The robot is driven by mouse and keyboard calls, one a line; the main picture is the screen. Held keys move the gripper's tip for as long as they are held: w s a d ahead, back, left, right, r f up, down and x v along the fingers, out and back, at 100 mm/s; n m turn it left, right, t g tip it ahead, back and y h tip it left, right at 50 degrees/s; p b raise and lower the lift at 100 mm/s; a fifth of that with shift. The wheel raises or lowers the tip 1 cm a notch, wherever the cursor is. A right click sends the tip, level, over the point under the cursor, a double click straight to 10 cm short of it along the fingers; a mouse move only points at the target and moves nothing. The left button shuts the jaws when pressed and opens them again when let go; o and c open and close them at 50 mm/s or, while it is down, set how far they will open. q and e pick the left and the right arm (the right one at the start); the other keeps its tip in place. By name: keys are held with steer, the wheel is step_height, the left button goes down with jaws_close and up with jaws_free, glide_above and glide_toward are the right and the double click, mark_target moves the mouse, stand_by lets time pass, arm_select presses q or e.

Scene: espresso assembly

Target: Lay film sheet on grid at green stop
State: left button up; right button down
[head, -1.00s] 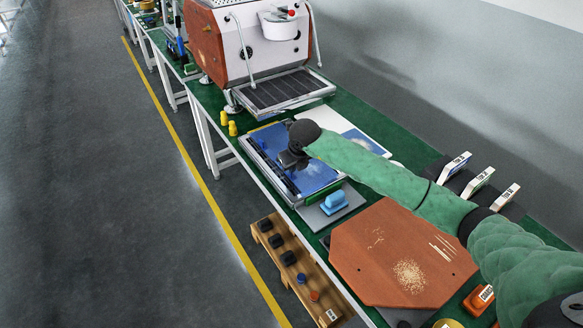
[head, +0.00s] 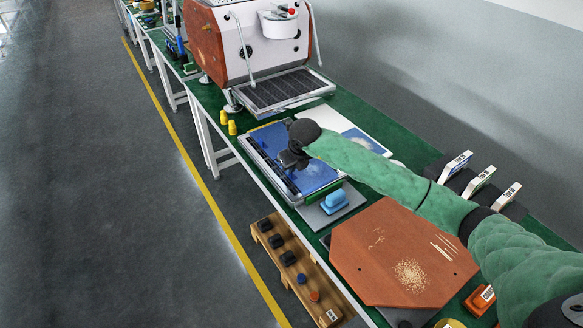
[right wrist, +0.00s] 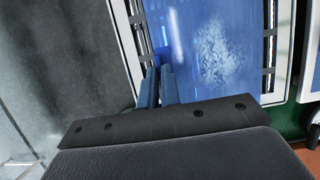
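The blue, glossy film sheet (head: 313,177) with a pale cloudy patch lies over the pale-framed grid tray (head: 247,151) on the green bench. It fills much of the right wrist view (right wrist: 210,55). A green strip (head: 326,191), apparently the green stop, shows at the tray's near right end. My right gripper (head: 288,160) reaches down at the tray's left long side. In the right wrist view its two blue fingers (right wrist: 158,72) are nearly together at the sheet's left edge; they appear shut on it, though the pinched edge is hidden. My left gripper is out of view.
A blue-handled block (head: 334,202) on a grey plate stands close to the tray's near end. A white board (head: 330,113) with a blue patch lies behind. The espresso machine (head: 245,45) stands beyond, and a brown octagonal board (head: 400,255) lies nearer. Two yellow pieces (head: 228,124) stand at the bench edge.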

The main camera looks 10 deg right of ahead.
steer(key=shift+f+b, duration=0.3)
steer(key=shift+b, duration=0.1)
stand_by(0.3)
steer(key=c, duration=1.2)
jaws_free()
steer(key=shift+r, duration=0.15)
steer(key=p+v, duration=0.1)
steer(key=v, duration=0.5)
steer(key=shift+s+r+p, duration=0.2)
steer(key=shift+r+p, duration=0.15)
steer(key=shift+p, duration=0.05)
